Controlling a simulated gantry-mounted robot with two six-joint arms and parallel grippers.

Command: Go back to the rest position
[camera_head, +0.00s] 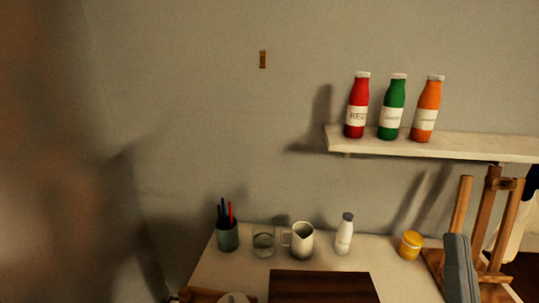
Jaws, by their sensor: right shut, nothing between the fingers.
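My right gripper (459,268) shows as a grey shape at the lower right edge of the desk, in front of a wooden stand. It is shut, and I see nothing held in it. Its lower part is cut off by the bottom of the picture. My left gripper is not in view.
A shelf (470,148) bears red (357,105), green (393,107) and orange (427,109) bottles. The desk (385,252) below holds a pen cup (227,236), glass (263,244), pitcher (301,241), white bottle (345,235), yellow jar (411,245) and dark board (322,288). The wooden stand (489,225) is right. A brown blur fills the left.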

